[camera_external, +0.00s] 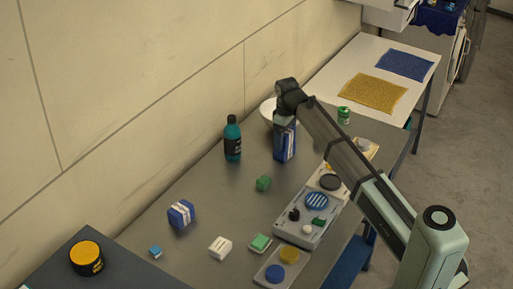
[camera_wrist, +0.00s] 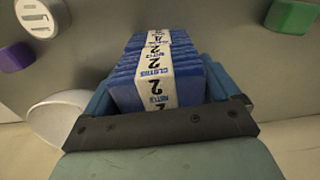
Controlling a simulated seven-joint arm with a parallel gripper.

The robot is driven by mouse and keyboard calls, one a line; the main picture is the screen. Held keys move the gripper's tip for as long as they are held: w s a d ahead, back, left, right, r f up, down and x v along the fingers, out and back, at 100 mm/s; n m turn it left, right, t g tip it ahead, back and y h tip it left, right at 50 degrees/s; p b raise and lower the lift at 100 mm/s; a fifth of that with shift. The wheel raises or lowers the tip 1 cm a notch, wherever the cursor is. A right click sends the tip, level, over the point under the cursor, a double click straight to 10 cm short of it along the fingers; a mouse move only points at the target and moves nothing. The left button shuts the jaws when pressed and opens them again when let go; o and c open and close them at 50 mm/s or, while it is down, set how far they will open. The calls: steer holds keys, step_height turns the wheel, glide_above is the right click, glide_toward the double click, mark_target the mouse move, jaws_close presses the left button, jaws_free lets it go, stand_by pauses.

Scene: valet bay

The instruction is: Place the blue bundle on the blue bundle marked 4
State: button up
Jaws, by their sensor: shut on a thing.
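My gripper (camera_external: 285,118) points down over the back part of the grey bench and is shut on a blue bundle (camera_external: 284,143). In the wrist view the jaws (camera_wrist: 160,95) hold this blue bundle (camera_wrist: 190,88), whose white paper band reads 2 and "cloths". Farther along, a band carries a mark that looks like a 4; I cannot tell whether that is a second bundle or the same one. The bundle's lower end is close to the bench top; contact is unclear. Another blue bundle (camera_external: 181,214) with a white band lies on the bench at front left; its number is unreadable.
A teal bottle (camera_external: 232,140) stands left of my gripper, and a white bowl (camera_external: 268,108) sits just behind it. A green block (camera_external: 263,183) lies in front. A grey tray (camera_external: 307,238) with small items and a green can (camera_external: 343,115) are to the right.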

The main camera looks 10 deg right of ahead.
steer(key=o, duration=0.8)
steer(key=shift+f, duration=0.1)
steer(key=shift+o, duration=0.2)
step_height(320, 180, up, 12)
steer(key=shift+r, duration=0.15)
